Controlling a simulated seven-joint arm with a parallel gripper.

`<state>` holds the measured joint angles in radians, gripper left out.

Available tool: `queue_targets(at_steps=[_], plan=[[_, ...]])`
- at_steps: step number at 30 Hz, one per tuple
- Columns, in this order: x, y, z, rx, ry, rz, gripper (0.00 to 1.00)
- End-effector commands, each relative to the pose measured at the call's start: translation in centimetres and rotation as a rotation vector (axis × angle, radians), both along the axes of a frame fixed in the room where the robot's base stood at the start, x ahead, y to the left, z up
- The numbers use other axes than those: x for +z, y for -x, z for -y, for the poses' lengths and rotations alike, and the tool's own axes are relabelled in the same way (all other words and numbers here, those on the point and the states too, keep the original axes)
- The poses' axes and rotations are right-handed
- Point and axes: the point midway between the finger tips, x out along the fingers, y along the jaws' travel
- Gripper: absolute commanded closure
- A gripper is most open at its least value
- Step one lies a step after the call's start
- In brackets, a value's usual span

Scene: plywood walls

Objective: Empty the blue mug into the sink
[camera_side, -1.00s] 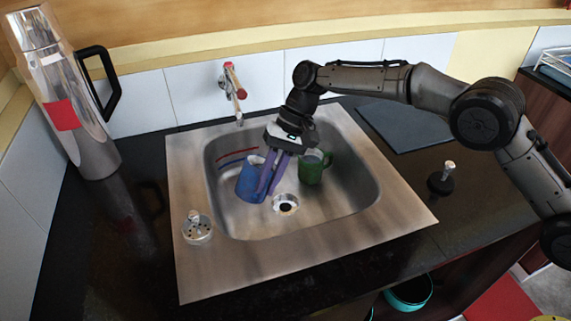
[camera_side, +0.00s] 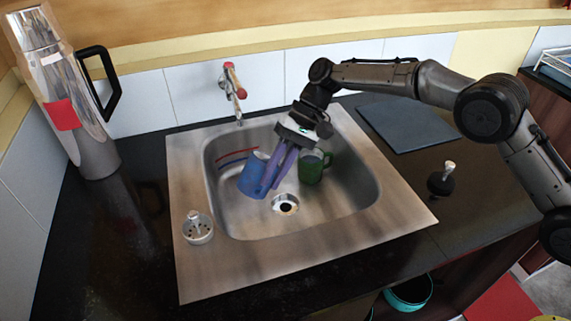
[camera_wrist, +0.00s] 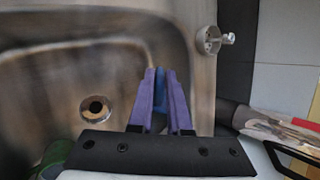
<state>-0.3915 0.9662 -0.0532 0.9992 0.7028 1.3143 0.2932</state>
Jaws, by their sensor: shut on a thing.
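The blue mug (camera_side: 249,178) is low inside the left part of the steel sink basin (camera_side: 335,200) and is tilted. It is mostly hidden behind my fingers in the wrist view, where a strip of its blue (camera_wrist: 161,80) shows between them. My gripper (camera_side: 266,187) has purple fingers and comes down at a slant from the upper right. It is shut on the blue mug; the wrist view also shows the fingers (camera_wrist: 159,76). I cannot see into the mug or tell whether it touches the basin.
A green mug (camera_side: 311,168) stands in the basin just right of my gripper. The drain (camera_side: 285,204) lies in front. The tap (camera_side: 233,85) is behind the sink. A strainer plug (camera_side: 198,229) sits on the front-left rim. A tall steel flask (camera_side: 75,105) stands at left.

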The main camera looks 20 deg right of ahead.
Motion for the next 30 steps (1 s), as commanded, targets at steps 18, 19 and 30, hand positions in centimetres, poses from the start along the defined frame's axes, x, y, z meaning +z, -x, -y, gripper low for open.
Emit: queue_targets(at_steps=[18, 19, 30], plan=[[0.68, -0.30, 0.55, 0.005, -0.078, -0.021, 1.00], [0.70, -0.31, 0.57, 0.005, -0.081, -0.023, 1.00], [0.96, -0.44, 0.91, 0.009, -0.120, -0.036, 1.00]])
